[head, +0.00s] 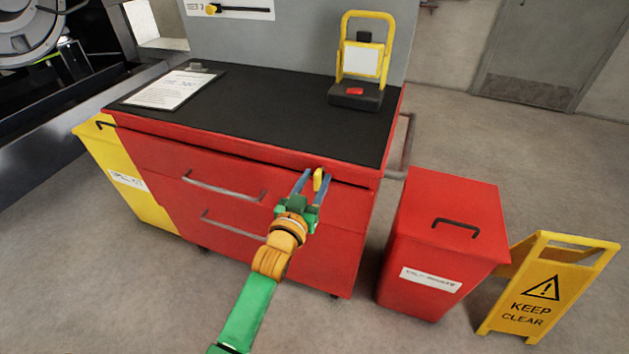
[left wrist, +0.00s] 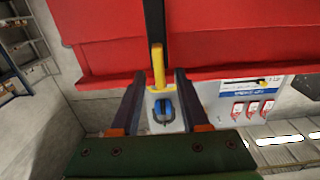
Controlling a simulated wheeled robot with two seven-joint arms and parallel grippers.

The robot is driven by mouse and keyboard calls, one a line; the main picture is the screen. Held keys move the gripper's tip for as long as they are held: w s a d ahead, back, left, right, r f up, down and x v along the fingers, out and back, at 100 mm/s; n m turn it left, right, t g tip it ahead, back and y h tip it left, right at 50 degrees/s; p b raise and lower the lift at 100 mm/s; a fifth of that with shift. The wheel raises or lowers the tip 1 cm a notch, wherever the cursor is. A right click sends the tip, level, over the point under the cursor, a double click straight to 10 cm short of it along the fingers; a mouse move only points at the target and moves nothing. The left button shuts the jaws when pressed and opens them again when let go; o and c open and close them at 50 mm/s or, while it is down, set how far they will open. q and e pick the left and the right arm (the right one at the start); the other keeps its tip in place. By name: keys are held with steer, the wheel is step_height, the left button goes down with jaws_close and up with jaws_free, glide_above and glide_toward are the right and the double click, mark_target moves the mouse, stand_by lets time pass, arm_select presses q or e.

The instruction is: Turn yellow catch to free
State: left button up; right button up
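The yellow catch (head: 318,180) is a small upright tab on the front of the red cabinet (head: 160,155), at the right end just below the top edge. My left gripper (head: 313,183) reaches it from the front, with one finger on each side. In the left wrist view the catch (left wrist: 158,66) stands between the two dark fingertips of my left gripper (left wrist: 158,76), with a visible gap on both sides. The fingers are open and do not appear to touch it. My right gripper is not in view.
On the black cabinet top are a paper sheet (head: 172,88) and a yellow-framed work lamp (head: 359,62). A red bin (head: 440,240) stands close on the right, beside a yellow "keep clear" sign (head: 540,292). A yellow bin (head: 120,170) stands at the cabinet's left.

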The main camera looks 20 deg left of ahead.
arm_select(q)
jaws_close()
stand_by(1.3)
